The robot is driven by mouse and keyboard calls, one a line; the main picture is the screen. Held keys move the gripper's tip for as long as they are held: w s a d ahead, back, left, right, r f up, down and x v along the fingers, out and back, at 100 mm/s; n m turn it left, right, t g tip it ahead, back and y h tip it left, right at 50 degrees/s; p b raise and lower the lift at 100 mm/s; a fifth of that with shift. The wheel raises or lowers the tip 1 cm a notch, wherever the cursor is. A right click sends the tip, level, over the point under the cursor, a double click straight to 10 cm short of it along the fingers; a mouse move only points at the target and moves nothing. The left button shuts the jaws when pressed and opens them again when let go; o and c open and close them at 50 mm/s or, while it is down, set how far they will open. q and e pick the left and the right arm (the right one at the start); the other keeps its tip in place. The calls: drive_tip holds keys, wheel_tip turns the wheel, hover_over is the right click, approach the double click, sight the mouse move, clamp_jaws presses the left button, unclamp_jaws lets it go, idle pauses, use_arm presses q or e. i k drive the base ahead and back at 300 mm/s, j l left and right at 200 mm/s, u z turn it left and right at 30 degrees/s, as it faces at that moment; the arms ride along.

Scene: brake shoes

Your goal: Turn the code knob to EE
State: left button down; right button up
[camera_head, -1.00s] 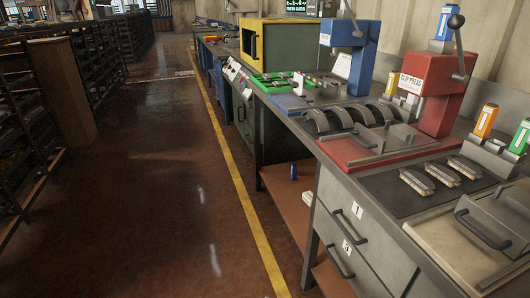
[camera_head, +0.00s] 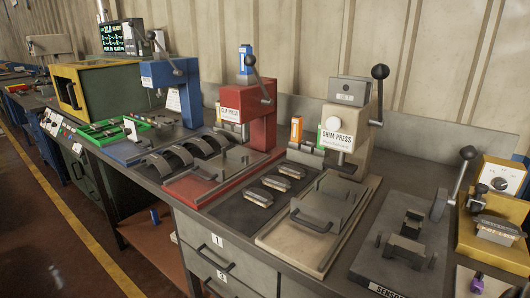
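A yellow unit (camera_head: 492,235) stands at the right end of the bench. A pale panel (camera_head: 502,173) on its upper part has small markings, too small to read. A dark round knob (camera_head: 499,184) shows at this panel. I cannot tell whether it is the code knob or a lever end, nor which code it points to. Neither of my grippers is in view.
The bench carries a blue press (camera_head: 170,90), a red clip press (camera_head: 247,105), a beige shim press (camera_head: 345,135) and a grey sensor station (camera_head: 405,245) with a lever. Brake shoes (camera_head: 170,160) lie near the blue press. The floor (camera_head: 45,235) at the left is clear.

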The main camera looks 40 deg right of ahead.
sight(499, 184)
drive_tip(key=z, duration=2.7)
